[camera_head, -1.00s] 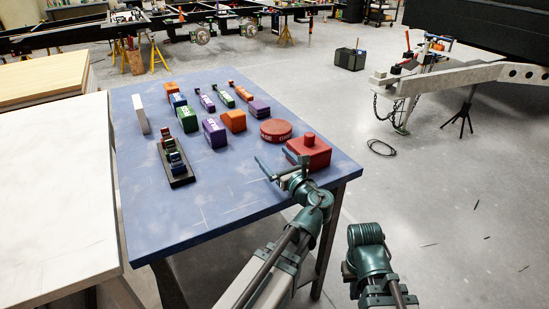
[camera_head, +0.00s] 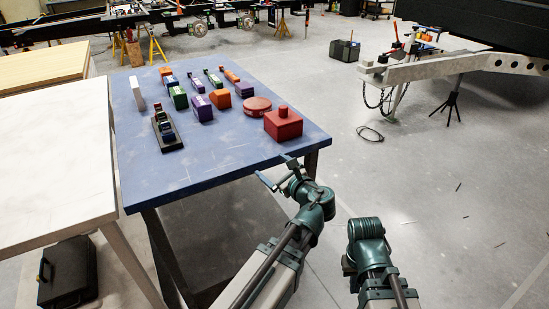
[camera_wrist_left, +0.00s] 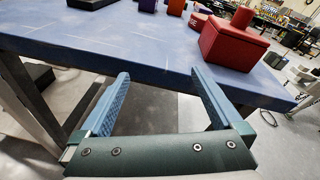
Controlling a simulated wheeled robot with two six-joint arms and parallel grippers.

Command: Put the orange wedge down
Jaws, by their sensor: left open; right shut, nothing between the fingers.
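Orange pieces lie on the blue table (camera_head: 215,152): a larger block (camera_head: 220,98) in the middle, a small one (camera_head: 165,71) at the back left and a slim one (camera_head: 231,75) at the back. I cannot tell which is the wedge. My left gripper (camera_head: 276,171) is open and empty, just off the table's front edge, below the red block with a knob (camera_head: 283,126). In the left wrist view its fingers (camera_wrist_left: 158,95) stand wide apart with nothing between them. Part of my right arm shows, but its fingers are hidden.
Green (camera_head: 179,98) and purple (camera_head: 201,108) blocks, a red disc (camera_head: 257,104), a black tray (camera_head: 167,134) of small pieces and an upright white panel (camera_head: 137,93) share the table. A white table (camera_head: 60,160) adjoins at left. The floor at right is mostly clear.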

